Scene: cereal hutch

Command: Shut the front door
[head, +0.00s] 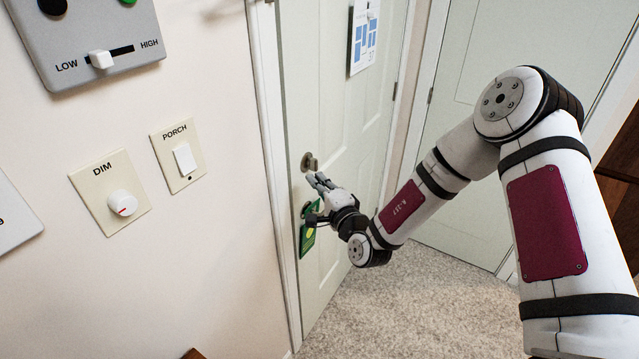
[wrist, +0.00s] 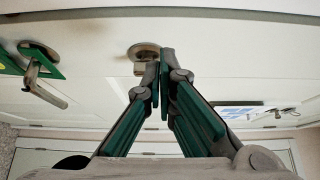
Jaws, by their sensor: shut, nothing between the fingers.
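The pale front door (head: 335,120) stands left of centre in the head view. Its left edge is beside the white frame (head: 268,110); I cannot tell whether a gap is left there. A round metal lock fitting (head: 309,161) is on the door, with a green hanging sign (head: 307,240) around the lever handle below it. My gripper (head: 315,178) is shut and empty, close to the door just below the lock fitting. In the wrist view, the fingertips (wrist: 162,52) are beside the lock fitting (wrist: 143,50), and the lever handle (wrist: 42,85) is at left. Contact is unclear.
A wall with a porch switch (head: 185,160), a dim knob (head: 122,203) and a slider panel (head: 95,40) is at left. A calendar-like sheet (head: 364,35) hangs on the door. Another pale door (head: 470,180) is at right. Carpet (head: 400,315) shows below.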

